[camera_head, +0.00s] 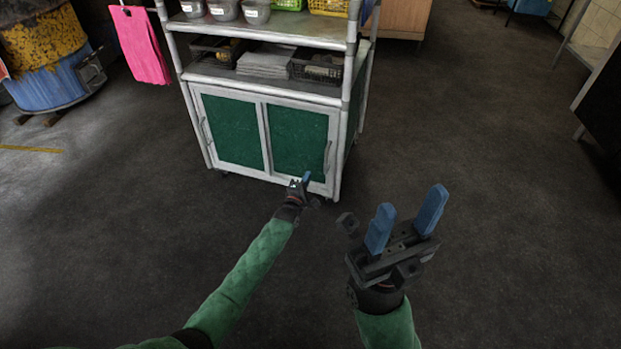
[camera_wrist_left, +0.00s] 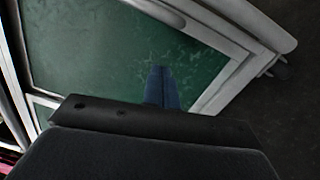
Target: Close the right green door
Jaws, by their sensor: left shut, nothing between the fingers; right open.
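The right green door (camera_head: 299,140) is the right panel of a white-framed cabinet, with a curved handle (camera_head: 327,158) near its right edge. It looks flush with the frame in the head view. The door also fills much of the left wrist view (camera_wrist_left: 100,50), with its pale frame to the right. My left gripper (camera_head: 306,178) is shut and empty at the door's lower right corner; its blue fingers (camera_wrist_left: 161,88) lie over the green panel in the wrist view. I cannot tell whether they touch it. My right gripper (camera_head: 406,220) is open and empty, right of the cabinet.
The left green door (camera_head: 233,130) sits beside the right one, with a handle (camera_head: 203,130) at its left edge. Shelves above hold tubs and baskets (camera_head: 318,68). A pink cloth (camera_head: 140,45) hangs at the left. A blue barrel (camera_head: 45,80) stands further left. Floor (camera_head: 480,150) at right is clear.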

